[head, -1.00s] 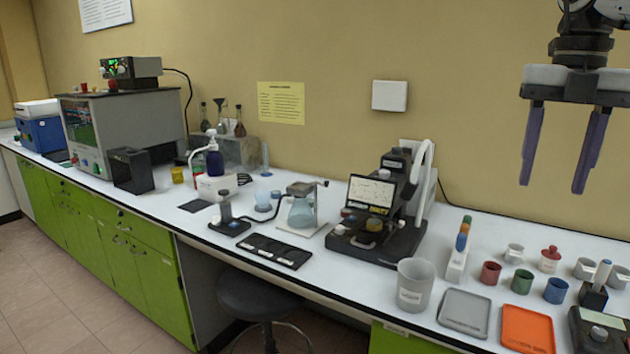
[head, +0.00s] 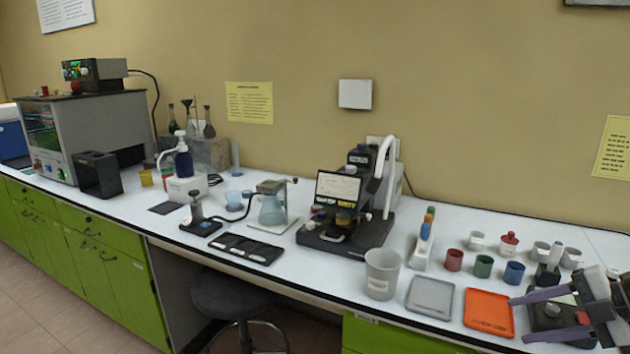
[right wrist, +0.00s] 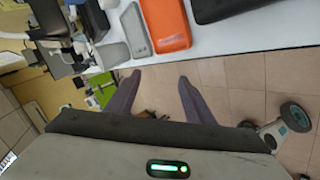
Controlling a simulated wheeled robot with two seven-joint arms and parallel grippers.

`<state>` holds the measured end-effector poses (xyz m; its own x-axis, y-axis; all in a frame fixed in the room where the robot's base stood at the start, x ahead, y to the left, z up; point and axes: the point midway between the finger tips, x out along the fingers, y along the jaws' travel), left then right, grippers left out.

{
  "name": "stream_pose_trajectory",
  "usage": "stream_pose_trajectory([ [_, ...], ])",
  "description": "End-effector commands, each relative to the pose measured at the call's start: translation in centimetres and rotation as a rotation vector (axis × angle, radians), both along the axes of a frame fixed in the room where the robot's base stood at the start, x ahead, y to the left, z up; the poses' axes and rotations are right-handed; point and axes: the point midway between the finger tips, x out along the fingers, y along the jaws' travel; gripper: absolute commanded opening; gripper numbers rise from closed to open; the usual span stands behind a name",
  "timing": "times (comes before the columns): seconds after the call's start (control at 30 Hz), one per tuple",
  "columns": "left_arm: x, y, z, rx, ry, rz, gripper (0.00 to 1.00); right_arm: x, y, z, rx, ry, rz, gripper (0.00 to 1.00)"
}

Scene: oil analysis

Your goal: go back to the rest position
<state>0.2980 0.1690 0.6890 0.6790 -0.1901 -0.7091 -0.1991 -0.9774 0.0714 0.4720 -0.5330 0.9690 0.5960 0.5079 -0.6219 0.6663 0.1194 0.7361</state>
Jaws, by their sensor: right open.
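My right gripper (head: 518,318) is at the lower right of the head view, beside the bench's right end, with its two purple fingers apart and nothing between them. The right wrist view shows the same open fingers (right wrist: 157,95) over the tiled floor. In the head view the gripper overlaps the dark device at the front right. My left gripper is in neither current view.
The white bench (head: 335,275) carries an orange tray (head: 489,312), a grey tray (head: 430,295), a white beaker (head: 382,274), small coloured cups and a microscope-like instrument (head: 345,215). A stool (head: 238,297) stands beneath. The wrist view shows open floor (right wrist: 240,90) beside the bench.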

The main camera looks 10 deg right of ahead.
Motion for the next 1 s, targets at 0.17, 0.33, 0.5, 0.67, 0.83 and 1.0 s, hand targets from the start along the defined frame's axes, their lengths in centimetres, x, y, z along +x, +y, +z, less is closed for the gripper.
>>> stream_pose_trajectory([
  [0.17, -0.4, 0.0, -0.2, 0.0, 0.008, -0.001, 0.31, -3.6, 2.0, -9.3, 0.209, -0.044, -0.286, 0.48],
  [0.33, -0.4, 0.0, -0.3, 0.0, 0.009, -0.001, 0.31, -7.3, 5.9, -17.0, 0.373, -0.016, -0.567, 0.48],
  [0.5, -0.4, 0.0, -0.3, 0.0, 0.009, -0.001, 0.31, -11.4, 13.2, -23.8, 0.539, 0.095, -0.862, 0.48],
  [0.67, -0.4, -0.1, -0.2, 0.0, 0.009, -0.001, 0.31, -14.8, 22.6, -27.8, 0.687, 0.275, -1.092, 0.48],
  [0.83, -0.4, -0.1, -0.2, 0.0, 0.009, -0.001, 0.31, -16.9, 31.6, -28.6, 0.803, 0.467, -1.23, 0.48],
  [1.0, -0.4, -0.1, -0.2, 0.0, 0.008, -0.001, 0.31, -17.6, 35.9, -28.2, 0.854, 0.569, -1.274, 0.48],
])
